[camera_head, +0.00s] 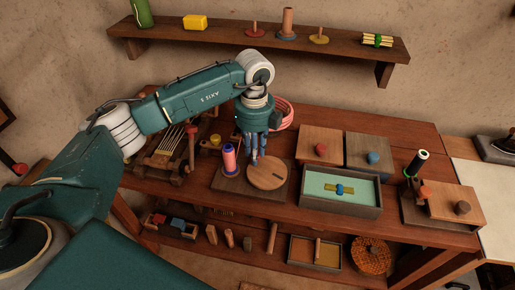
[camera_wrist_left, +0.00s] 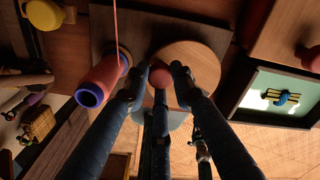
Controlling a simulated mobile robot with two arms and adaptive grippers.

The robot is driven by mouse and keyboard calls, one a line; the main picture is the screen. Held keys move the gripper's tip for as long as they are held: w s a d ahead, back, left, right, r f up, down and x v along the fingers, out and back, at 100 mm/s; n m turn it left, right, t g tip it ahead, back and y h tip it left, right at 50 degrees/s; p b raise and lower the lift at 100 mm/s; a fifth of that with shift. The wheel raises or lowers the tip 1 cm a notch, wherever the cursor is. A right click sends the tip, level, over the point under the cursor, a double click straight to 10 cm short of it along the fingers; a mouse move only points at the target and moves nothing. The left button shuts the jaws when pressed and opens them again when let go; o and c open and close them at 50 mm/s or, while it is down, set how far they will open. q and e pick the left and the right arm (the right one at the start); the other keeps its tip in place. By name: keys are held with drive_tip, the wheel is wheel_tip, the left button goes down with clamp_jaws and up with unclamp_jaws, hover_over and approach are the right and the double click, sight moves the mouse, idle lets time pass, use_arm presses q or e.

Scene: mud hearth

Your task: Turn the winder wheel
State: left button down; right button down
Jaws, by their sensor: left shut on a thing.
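The winder wheel (camera_head: 267,176) is a round pale wooden disc lying flat on a dark baseboard (camera_head: 281,193) on the table. It also shows in the left wrist view (camera_wrist_left: 203,60). A reddish round knob (camera_wrist_left: 160,76) stands on it near the rim. My left gripper (camera_head: 256,160) reaches down from above and is shut on this knob, its blue fingers around it in the left wrist view (camera_wrist_left: 155,84). A pink spool with blue ends (camera_head: 229,160) stands on the board left of the wheel, with a thread leading off it. My right gripper is out of view.
Right of the wheel are a green-lined tray (camera_head: 350,207) and two wooden boxes with red and blue knobs (camera_head: 320,146). A loom-like frame (camera_head: 165,148) stands to the left. A wall shelf (camera_head: 340,48) runs above; a lower shelf (camera_head: 200,214) holds several wooden pieces.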

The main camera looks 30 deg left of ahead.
use_arm(q)
drive_tip(key=shift+s+d+n, duration=0.1)
drive_tip(key=shift+s+n, duration=0.35)
drive_tip(key=shift+n, duration=0.6)
drive_tip(key=shift+s+d+n, duration=0.1)
drive_tip(key=shift+s+n, duration=0.3)
drive_tip(key=shift+n, duration=0.65)
drive_tip(key=c, duration=1.5)
unclamp_jaws()
drive_tip(key=shift+o, duration=0.2)
wheel_tip(320, 180, up, 12)
